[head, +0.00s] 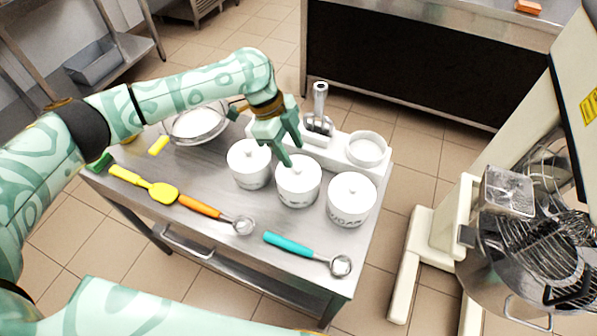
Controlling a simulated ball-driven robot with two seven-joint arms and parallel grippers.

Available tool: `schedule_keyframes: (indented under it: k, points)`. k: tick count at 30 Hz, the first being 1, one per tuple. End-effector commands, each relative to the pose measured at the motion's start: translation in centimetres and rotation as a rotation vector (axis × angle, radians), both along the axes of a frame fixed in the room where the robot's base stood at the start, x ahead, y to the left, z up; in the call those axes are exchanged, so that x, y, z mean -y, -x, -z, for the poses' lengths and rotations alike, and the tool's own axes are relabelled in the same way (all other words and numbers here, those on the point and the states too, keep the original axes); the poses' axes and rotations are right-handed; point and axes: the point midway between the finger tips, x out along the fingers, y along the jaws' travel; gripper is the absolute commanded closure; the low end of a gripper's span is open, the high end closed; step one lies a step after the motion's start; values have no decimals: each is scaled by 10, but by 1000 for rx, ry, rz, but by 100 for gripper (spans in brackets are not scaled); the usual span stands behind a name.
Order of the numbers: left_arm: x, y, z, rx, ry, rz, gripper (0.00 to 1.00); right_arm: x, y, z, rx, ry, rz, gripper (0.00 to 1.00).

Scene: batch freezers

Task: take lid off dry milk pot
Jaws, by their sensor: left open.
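Three white lidded pots stand in a row on the steel table: a left pot (250,166), a middle pot (298,183) and a right pot (350,200). The right pot's label seems to read "SUGAR". The other labels are too small to read, so I cannot tell for sure which is the dry milk pot. All three have their lids on. My left gripper (293,155) is open and points down at the far side of the middle pot's lid (303,171). Its fingertips overlap the lid's knob area; contact cannot be told. My right gripper is out of view.
A yellow spatula (152,187), an orange-handled scoop (205,209) and a teal-handled scoop (296,248) lie in front of the pots. Behind stand a white scale (338,151) with a bowl (366,148) and a sieve (197,124). A large mixer (440,225) stands at right.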

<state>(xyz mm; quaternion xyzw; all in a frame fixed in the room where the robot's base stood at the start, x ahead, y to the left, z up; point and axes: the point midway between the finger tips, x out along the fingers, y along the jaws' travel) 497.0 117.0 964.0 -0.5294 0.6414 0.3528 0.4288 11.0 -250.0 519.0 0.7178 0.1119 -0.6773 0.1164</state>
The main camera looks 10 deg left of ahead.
Motion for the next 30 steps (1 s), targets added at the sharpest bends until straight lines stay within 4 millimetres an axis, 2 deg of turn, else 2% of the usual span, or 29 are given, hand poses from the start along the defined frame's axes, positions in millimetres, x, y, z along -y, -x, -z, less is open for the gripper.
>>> schedule_keyframes:
  k: [7, 14, 17, 19, 20, 30]
  points:
    - [11, 6, 41, -4, -1, 1, 54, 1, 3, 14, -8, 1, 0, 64]
    - [13, 6, 43, -1, -1, -1, 54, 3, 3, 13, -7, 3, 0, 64]
    - [13, 6, 43, -1, -1, -1, 76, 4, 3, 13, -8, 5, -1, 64]
    - [13, 6, 43, -1, -1, -1, 96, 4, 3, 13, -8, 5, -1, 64]
    - [13, 6, 43, -1, -1, -1, 100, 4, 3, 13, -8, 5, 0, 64]
    - [13, 6, 42, -1, -1, -1, 100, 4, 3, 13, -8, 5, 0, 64]
